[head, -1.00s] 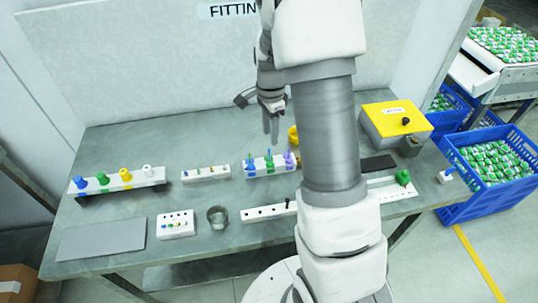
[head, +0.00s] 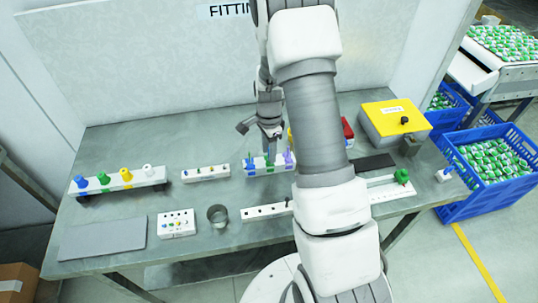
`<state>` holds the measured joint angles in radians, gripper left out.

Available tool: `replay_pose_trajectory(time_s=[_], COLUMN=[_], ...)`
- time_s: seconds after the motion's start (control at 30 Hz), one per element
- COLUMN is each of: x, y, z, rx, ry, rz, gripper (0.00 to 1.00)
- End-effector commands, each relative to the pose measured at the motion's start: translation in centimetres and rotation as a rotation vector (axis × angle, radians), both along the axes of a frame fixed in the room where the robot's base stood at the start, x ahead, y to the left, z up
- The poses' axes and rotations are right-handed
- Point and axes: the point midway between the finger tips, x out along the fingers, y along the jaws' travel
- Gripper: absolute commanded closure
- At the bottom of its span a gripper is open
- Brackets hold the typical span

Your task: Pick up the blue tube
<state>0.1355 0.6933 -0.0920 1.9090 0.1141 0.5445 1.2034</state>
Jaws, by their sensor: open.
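A small white rack (head: 264,170) stands near the middle of the bench, holding thin blue, green and purple tubes. The blue tube (head: 250,161) stands upright at the rack's left end. My gripper (head: 271,149) points down with open jaws, just above and behind the rack, to the right of the blue tube and close to the green tube (head: 267,160). I cannot tell whether it touches any tube. The purple tube (head: 288,157) is at the right end, partly beside my arm.
A white rack with blue, green, yellow and white knobs (head: 125,177) is on the left. A low white strip (head: 206,173), a white box (head: 177,223), a grey cup (head: 217,215) and a yellow-lidded box (head: 396,117) stand around. A grey mat (head: 102,237) lies front left.

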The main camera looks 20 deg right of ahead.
Motion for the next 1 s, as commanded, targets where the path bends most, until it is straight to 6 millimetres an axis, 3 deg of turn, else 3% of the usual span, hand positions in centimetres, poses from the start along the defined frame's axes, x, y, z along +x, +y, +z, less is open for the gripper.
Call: replay_pose_trajectory(time_s=[0.03,0.27,0.77,1.0], x=[0.0,0.0,0.0,0.1], y=[0.0,0.0,0.0,0.0], z=[0.0,0.0,0.1,1.8], rx=[0.000,0.000,0.000,-0.001], ry=[0.000,0.000,-0.001,-0.003], rz=[0.000,0.000,0.000,0.001], gripper=[0.59,1.00,1.00,1.00])
